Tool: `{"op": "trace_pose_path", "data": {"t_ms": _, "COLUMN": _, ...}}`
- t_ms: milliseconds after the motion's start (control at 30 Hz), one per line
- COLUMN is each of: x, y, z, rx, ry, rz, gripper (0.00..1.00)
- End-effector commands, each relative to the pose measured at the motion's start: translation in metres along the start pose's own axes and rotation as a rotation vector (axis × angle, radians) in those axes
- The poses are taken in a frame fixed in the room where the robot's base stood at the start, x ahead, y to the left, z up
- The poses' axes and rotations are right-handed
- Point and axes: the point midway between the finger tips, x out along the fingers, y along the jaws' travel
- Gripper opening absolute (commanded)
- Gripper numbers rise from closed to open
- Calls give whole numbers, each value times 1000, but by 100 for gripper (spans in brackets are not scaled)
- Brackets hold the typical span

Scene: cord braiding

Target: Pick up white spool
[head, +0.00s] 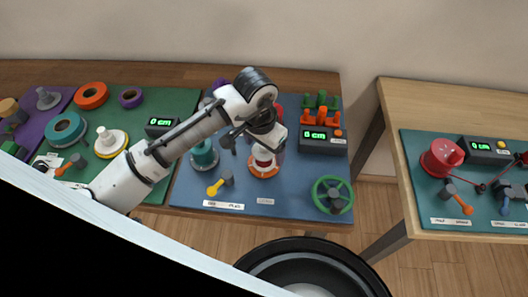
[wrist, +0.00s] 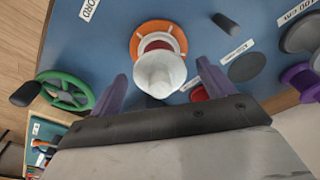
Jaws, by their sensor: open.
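A white spool (wrist: 160,72) stands on an orange round base (wrist: 137,38) on the blue mat, with a dark red band around it just above the base. In the wrist view its white top lies between the two purple fingers of my gripper (wrist: 163,78), with a gap on each side. In the head view my gripper (head: 262,146) is above the spool (head: 263,161) and partly hides it. My gripper is open and holds nothing. Another white-topped piece on a yellow-rimmed base (head: 108,138) stands on the green mat to the left.
A teal spool (head: 204,156) and a yellow-handled crank (head: 220,184) stand close left of the spool. A counter box (head: 323,140) and a green handwheel (head: 333,194) are to the right. A second table (head: 440,100) stands across a gap.

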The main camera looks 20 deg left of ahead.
Motion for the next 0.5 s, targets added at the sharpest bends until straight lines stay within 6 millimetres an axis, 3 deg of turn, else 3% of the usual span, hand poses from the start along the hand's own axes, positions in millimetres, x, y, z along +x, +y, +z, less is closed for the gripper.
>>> {"op": "trace_pose_path", "data": {"t_ms": 133, "x": 0, "y": 0, "z": 0, "rx": 0, "ry": 0, "rz": 0, "gripper": 81}}
{"op": "trace_pose_path", "data": {"t_ms": 500, "x": 0, "y": 0, "z": 0, "rx": 0, "ry": 0, "rz": 1, "gripper": 35}}
